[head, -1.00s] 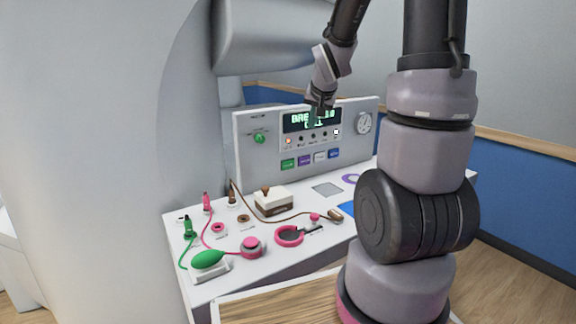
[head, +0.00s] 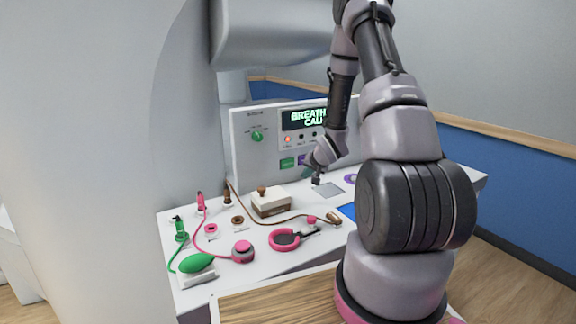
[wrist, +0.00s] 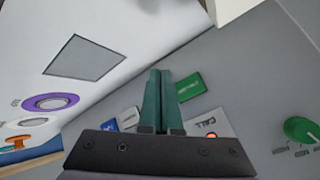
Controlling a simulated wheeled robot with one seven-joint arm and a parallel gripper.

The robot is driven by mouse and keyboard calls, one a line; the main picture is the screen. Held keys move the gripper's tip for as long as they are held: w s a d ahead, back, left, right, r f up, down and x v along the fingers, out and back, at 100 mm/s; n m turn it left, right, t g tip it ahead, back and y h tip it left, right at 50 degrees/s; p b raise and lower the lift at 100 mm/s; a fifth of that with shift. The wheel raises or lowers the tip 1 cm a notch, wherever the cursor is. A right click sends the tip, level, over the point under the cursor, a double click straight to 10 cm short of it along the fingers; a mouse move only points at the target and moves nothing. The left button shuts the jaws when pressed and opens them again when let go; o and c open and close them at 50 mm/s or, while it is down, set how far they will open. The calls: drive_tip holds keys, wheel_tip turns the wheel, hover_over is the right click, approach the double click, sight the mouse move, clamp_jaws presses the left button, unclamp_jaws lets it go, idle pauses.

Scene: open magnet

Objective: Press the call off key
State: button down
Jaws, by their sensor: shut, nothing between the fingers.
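The control panel (head: 258,165) stands upright at the back of the white desk. Its display (head: 300,120) shows green text, partly hidden by my arm. Below it are a lit orange-red lamp (head: 288,139) and a row of coloured keys. In the wrist view, the green key (wrist: 190,87), a white key (wrist: 130,117) and a blue key (wrist: 110,125) show. I cannot read which is call off. My gripper (wrist: 160,72) is shut and empty, in front of the keys, its fingers covering part of the row.
A green knob (head: 257,136) is left on the panel. The large white magnet housing (head: 90,150) fills the left.

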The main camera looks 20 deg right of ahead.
idle(0.3)
approach(289, 167)
drive_tip(key=shift+s+f+x, duration=0.15)
drive_tip(key=shift+x, duration=0.7)
drive_tip(key=shift+s+f+x, duration=0.1)
drive_tip(key=shift+x, duration=0.8)
drive_tip(key=shift+s+f+x, duration=0.15)
drive_tip(key=shift+x, duration=0.7)
drive_tip(key=shift+w, duration=0.15)
drive_tip(key=shift+w, duration=0.2)
drive_tip(key=shift+w+a, duration=0.1)
drive_tip(key=shift+w, duration=0.4)
idle(0.8)
drive_tip(key=shift+s, duration=0.85)
drive_tip(key=shift+s+d, duration=0.2)
drive_tip(key=shift+s, duration=0.65)
drive_tip(key=shift+s+d, duration=0.25)
drive_tip(key=shift+s, duration=0.55)
drive_tip(key=shift+s+d, duration=0.2)
drive_tip(key=shift+s, duration=0.65)
